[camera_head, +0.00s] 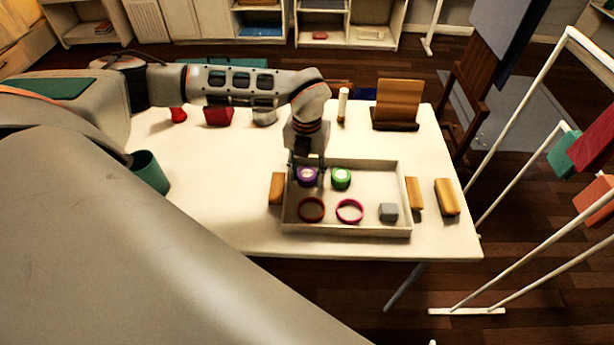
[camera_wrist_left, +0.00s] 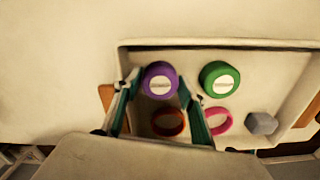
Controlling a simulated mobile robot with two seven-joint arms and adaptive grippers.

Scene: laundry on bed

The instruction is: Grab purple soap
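The purple soap (camera_head: 307,177) is a round purple piece with a pale label on top. It sits in the back left of a shallow pale tray (camera_head: 404,190) and also shows in the left wrist view (camera_wrist_left: 160,68). My left gripper (camera_head: 307,169) points down over it from behind. In the left wrist view its two teal fingers (camera_wrist_left: 159,84) stand open, one on each side of the purple soap. Whether the fingertips touch it is hard to tell. My right gripper is not in view.
A green round piece (camera_head: 341,178) is close to the right of the purple soap. A red ring (camera_head: 311,220), a pink ring (camera_head: 349,219) and a grey block (camera_head: 388,212) lie in the tray's front. Wooden blocks flank the tray.

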